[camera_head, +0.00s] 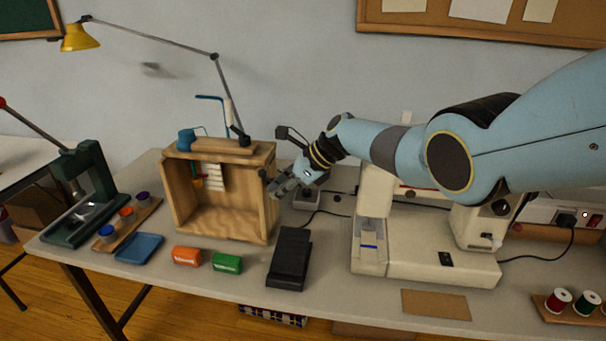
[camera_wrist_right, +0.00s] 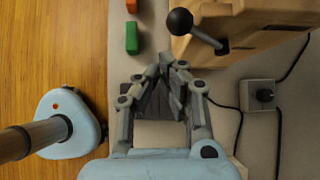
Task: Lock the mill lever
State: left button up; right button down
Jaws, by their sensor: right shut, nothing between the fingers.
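The mill is a wooden open-fronted box (camera_head: 270,215) on the table, with a blue crank (camera_head: 210,98) on top. A lever with a black ball knob (camera_wrist_right: 180,22) on a grey rod sticks out from its wooden side in the right wrist view. In the head view a dark knob (camera_head: 264,173) shows at the box's right edge, close to my fingers. My right gripper (camera_head: 279,188) is beside the box's right side. In its wrist view the right gripper (camera_wrist_right: 166,60) has its fingertips together, empty, apart from the knob. My left gripper is out of view.
A black pedal (camera_head: 290,258) lies in front of the box, with a green roll (camera_head: 227,263) and an orange roll (camera_head: 187,256) to its left. A sewing machine (camera_head: 420,250) stands right. A small grey knob box (camera_wrist_right: 262,94) with a cable sits behind my gripper.

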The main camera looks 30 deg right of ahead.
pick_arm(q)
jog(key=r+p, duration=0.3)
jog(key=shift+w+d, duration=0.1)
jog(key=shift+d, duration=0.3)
pick_arm(e)
jog(key=d+f+v, duration=0.1)
jog(key=v, duration=0.8)
jog(key=shift+d, duration=0.45)
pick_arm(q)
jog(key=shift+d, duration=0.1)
pick_arm(e)
jog(key=shift+s, duration=0.15)
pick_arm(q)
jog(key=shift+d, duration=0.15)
